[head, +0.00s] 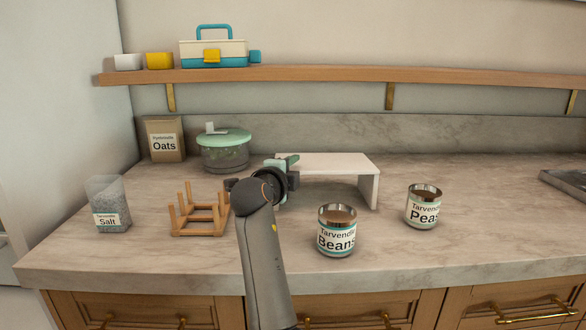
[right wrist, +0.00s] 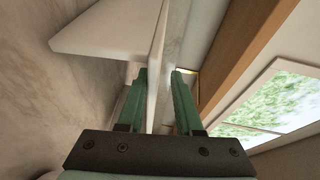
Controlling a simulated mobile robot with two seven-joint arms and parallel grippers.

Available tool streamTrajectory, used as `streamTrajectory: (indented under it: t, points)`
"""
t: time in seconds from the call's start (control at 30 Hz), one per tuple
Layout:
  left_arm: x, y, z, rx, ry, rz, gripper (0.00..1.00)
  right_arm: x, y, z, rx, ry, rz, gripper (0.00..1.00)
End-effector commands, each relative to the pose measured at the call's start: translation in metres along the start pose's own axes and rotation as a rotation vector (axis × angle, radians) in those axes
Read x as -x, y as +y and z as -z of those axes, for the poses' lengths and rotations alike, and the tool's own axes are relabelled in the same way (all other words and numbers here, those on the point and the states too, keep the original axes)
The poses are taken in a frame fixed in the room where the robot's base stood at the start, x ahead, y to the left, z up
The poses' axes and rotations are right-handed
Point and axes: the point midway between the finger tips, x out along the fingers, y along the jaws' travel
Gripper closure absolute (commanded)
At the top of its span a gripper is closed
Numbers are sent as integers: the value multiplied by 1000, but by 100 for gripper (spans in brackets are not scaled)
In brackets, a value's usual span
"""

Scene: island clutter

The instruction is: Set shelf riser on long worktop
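The white shelf riser (head: 328,163) stands upright on the long worktop (head: 160,268), behind the beans can. Its right leg appears to rest on the surface; its left end is partly hidden by my right gripper. My right gripper (head: 284,168) is at the riser's left end. In the right wrist view, a white panel of the riser (right wrist: 157,45) lies between the two green fingers (right wrist: 159,85). The fingers are apart, with a gap showing between the panel and the right finger. My left gripper is not in view.
The beans can (head: 337,238) stands before the riser, the peas can (head: 423,210) to its right. A wooden rack (head: 198,222), salt jar (head: 108,210), lidded bowl (head: 223,155) and oats (head: 164,138) are on the left. A wall shelf (head: 330,74) runs above. A tray (head: 566,183) is far right.

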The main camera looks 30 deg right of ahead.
Motion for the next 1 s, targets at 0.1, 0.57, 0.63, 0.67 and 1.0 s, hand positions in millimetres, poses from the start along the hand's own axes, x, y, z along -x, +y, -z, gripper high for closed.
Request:
streamTrajectory:
  t: [0.1,0.57,0.63,0.67,1.0]
  points:
    - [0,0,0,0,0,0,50,0,0,0,0,1,1,68]
    - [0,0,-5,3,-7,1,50,0,1,0,-1,1,1,68]
    - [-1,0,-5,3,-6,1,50,0,3,0,-1,1,1,68]
    - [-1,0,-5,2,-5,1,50,-1,3,0,-1,1,0,68]
    - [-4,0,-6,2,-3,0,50,-1,7,0,-1,1,0,55]
